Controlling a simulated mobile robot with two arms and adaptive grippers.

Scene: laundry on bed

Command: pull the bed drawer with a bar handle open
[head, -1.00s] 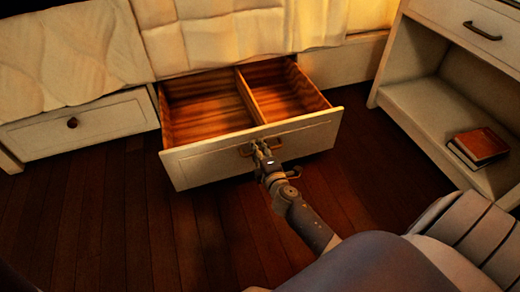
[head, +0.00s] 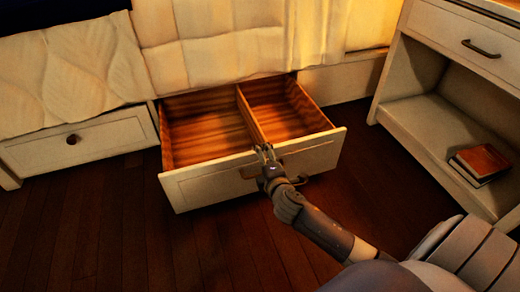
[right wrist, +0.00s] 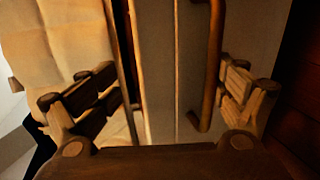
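The bed drawer (head: 207,187) stands pulled well out from under the bed, its wooden inside empty and split by a divider. Its bar handle (head: 249,172) is on the front, partly hidden by my right gripper. My right gripper (head: 266,152) is at the top edge of the drawer front, near the handle. In the right wrist view, its fingers (right wrist: 160,95) are spread wide, with the panel's top edge and the bar handle (right wrist: 213,70) showing between them. Neither finger visibly grips the bar. My left gripper is not in view.
A closed drawer with a round knob (head: 73,139) is at the left. A nightstand (head: 430,135) with a book (head: 482,162) on its shelf stands at the right. Pale bedding (head: 220,40) hangs above the drawer. The dark wood floor (head: 110,230) in front is clear.

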